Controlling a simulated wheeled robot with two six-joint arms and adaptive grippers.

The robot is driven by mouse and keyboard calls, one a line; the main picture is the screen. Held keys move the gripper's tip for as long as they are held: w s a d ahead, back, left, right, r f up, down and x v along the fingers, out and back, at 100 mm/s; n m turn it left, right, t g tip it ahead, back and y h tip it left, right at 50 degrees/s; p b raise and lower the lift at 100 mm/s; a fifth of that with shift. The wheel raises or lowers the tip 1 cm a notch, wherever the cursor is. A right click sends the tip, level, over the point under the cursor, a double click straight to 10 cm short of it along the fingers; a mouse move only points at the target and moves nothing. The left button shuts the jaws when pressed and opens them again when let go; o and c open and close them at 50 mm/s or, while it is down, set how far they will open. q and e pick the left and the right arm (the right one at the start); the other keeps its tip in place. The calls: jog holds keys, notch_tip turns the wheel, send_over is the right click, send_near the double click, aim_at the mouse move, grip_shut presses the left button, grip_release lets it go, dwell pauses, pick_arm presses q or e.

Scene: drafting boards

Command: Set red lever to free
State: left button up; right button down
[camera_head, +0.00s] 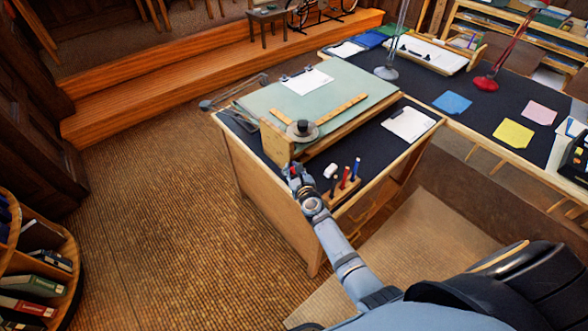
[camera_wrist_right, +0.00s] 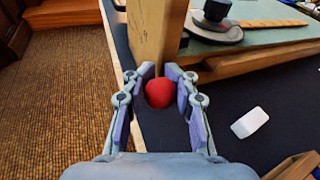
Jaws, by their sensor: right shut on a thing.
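The red lever's round knob (camera_wrist_right: 160,93) sits between the fingers of my right gripper (camera_wrist_right: 166,92) in the right wrist view. The gripper is shut on it. The knob is in front of a wooden upright (camera_wrist_right: 152,35) at the near left corner of the green drafting board (camera_head: 315,92). In the head view my right gripper (camera_head: 295,175) is at that upright and mostly covers the knob. The lever's shaft and any markings are hidden. My left gripper is not in view.
A pen block (camera_head: 343,189) and a white eraser (camera_head: 330,170) are close to the right of my gripper. A dark round weight (camera_head: 302,130) and wooden ruler (camera_head: 343,109) lie on the board. Open floor (camera_head: 170,200) is at the left.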

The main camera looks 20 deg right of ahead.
jog(key=c, duration=1.5)
grip_release()
jog(key=shift+r, duration=0.2)
jog(key=o, duration=0.5)
jog(key=shift+s+a+r, duration=0.1)
jog(key=shift+s+a, duration=0.05)
jog(key=shift+f, duration=0.2)
jog(key=shift+v, duration=3.75)
